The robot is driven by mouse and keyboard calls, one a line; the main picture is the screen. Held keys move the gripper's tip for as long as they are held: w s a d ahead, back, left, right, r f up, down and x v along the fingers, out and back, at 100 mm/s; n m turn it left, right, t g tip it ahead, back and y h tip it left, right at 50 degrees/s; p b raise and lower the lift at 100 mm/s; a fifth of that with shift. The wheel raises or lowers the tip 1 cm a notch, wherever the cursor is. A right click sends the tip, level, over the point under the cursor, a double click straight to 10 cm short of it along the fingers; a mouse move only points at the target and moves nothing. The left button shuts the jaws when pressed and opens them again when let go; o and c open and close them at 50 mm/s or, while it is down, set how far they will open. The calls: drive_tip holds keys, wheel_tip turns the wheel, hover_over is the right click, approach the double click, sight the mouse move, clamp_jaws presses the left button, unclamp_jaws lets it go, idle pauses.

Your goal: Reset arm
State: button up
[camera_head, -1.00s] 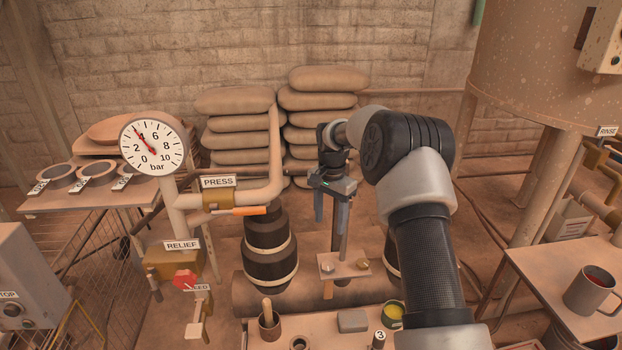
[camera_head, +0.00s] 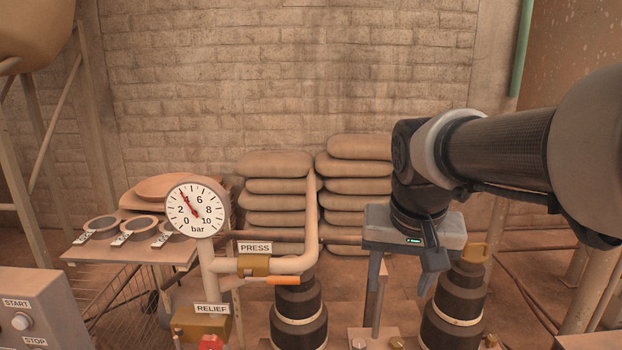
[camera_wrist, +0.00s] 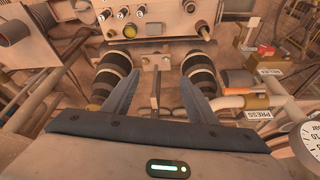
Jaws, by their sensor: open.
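My gripper (camera_head: 402,288) hangs from my bent arm right of the middle in the head view, fingers pointing down. In the wrist view my gripper (camera_wrist: 160,80) shows two fingers spread wide with nothing held between them. A thin upright post (camera_wrist: 155,88) shows in the gap between the fingers, but I cannot tell how far beyond them it stands. Two dark ribbed cylinders (camera_wrist: 112,78) lie beyond the fingers, one on each side.
The pressure gauge (camera_head: 196,209) stands left, its needle near 4 bar. Stacked sacks (camera_head: 275,190) lie by the brick wall. A START/STOP box (camera_head: 50,310) is at lower left. The space above the sacks is clear.

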drive_tip(key=s+f+n+t, duration=0.2)
drive_tip(key=s, duration=1.1)
wheel_tip(320, 180, up, 20)
drive_tip(key=p, duration=2)
drive_tip(key=shift+w+f+y, duration=0.15)
drive_tip(key=shift+w+y, duration=0.1)
drive_tip(key=shift+y, duration=0.05)
